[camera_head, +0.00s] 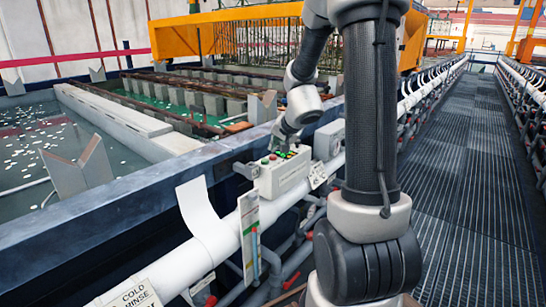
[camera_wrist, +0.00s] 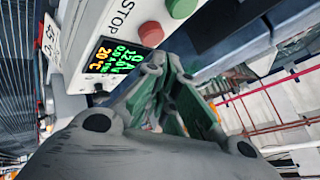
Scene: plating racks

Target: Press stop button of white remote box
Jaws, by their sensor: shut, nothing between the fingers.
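The white remote box (camera_head: 283,178) sits on the tank's edge, with coloured buttons on its top face. In the wrist view the box's face (camera_wrist: 100,25) shows the printed word STOP, with a red button (camera_wrist: 151,34) beside it and a green button (camera_wrist: 181,7) farther up. A lit display (camera_wrist: 115,58) with green and orange readings lies near my fingers. My gripper (camera_head: 283,147) is over the box's top, close to its face. It is shut and empty (camera_wrist: 165,70) in the wrist view. The red button is visible and uncovered; I cannot tell whether the fingertips touch the face.
A grey box (camera_head: 330,139) stands just behind the white box. A white pipe (camera_head: 225,240) with hanging labels runs along the tank's side. The liquid tank (camera_head: 35,150) is at left. A grated walkway (camera_head: 460,200) on the right is clear.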

